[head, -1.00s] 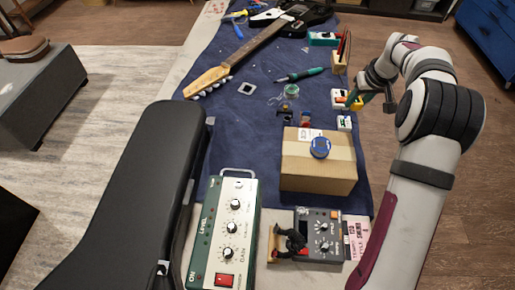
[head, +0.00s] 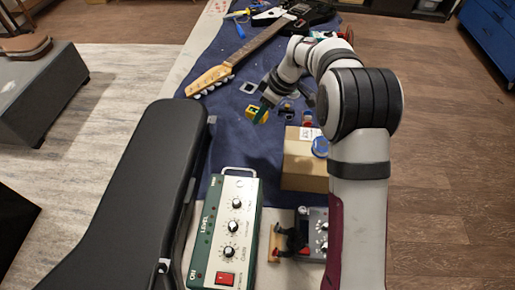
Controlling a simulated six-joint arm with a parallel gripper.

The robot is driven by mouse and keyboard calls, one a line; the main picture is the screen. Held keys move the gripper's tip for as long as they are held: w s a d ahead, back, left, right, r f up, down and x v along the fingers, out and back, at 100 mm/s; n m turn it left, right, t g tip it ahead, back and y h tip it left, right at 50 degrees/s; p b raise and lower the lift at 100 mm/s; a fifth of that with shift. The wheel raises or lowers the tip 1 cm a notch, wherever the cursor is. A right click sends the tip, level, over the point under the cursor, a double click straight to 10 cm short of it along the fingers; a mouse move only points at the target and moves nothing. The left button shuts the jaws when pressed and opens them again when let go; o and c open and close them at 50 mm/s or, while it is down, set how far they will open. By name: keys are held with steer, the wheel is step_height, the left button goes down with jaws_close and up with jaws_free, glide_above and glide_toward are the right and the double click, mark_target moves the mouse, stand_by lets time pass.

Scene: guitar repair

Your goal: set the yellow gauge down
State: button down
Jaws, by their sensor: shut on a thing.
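The yellow gauge (head: 251,111) is a small yellow block-like thing with a dark patch, over the left part of the blue mat (head: 222,150). My gripper (head: 262,113) is at its right side and shut on it, with a green finger showing. The gauge looks very near the mat. I cannot tell whether it touches the cloth. My arm hides much of the mat's right side.
A guitar (head: 252,45) lies at the back, with a small white-framed square (head: 248,88) in front of it. A cardboard box (head: 300,165) stands in front, right of a green amplifier unit (head: 230,225).

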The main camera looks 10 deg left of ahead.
mark_target(257, 149)
step_height(257, 149, down, 14)
steer(key=shift+d+r, duration=0.1)
steer(key=shift+r, duration=0.1)
steer(key=shift+f, duration=0.15)
steer(key=c, duration=0.5)
jaws_free()
